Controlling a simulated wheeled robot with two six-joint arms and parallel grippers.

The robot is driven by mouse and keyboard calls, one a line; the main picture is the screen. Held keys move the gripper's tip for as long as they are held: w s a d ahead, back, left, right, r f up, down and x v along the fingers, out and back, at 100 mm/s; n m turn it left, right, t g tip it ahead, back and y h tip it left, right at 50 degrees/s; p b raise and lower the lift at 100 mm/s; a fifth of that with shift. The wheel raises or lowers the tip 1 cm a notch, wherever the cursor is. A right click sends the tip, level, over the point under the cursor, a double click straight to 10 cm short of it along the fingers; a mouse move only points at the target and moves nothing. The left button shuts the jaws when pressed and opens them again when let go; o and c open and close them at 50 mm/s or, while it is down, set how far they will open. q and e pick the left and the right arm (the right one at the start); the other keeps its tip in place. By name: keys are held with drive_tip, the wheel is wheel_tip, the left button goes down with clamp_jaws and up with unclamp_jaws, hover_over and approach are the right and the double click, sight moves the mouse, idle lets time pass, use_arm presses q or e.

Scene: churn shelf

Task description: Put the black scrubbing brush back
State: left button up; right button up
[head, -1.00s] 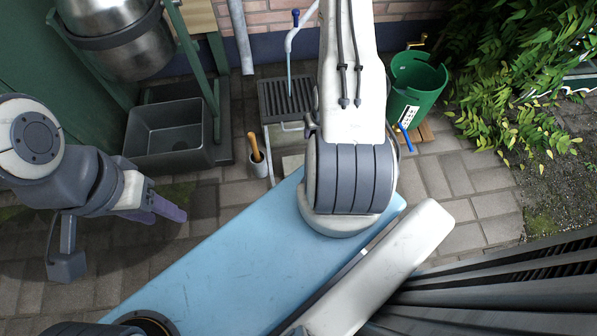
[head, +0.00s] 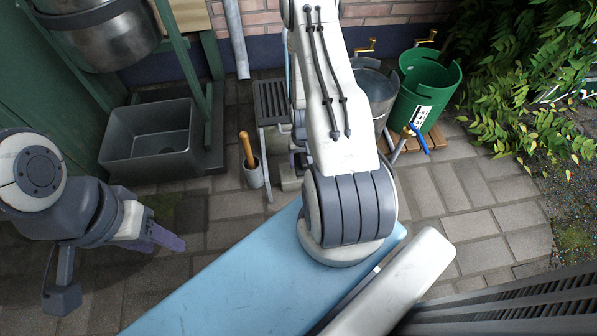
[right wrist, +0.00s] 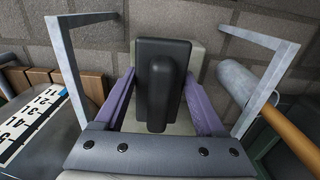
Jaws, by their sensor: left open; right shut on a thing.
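The black scrubbing brush (right wrist: 158,85) shows in the right wrist view, between the purple fingers of my right gripper (right wrist: 160,92). The gripper is shut on it, and the brush's narrow handle points toward the wrist. A pale block lies behind the brush; I cannot tell whether they touch. In the head view my right arm hides the brush and most of that gripper. My left gripper (head: 166,240) is open and empty, above the paving at the left.
A metal frame (right wrist: 68,62) has bars on both sides of the gripper. A grey basin (head: 150,150) is left; a metal pail (head: 372,85) and green bucket (head: 425,95) are right.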

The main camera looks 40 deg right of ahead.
sight(298, 167)
drive_tip(key=shift+w+a+f, duration=0.35)
drive_tip(key=shift+w+f, duration=0.1)
drive_tip(key=shift+w, duration=0.2)
wheel_tip(298, 167, down, 4)
drive_tip(key=b, duration=0.3)
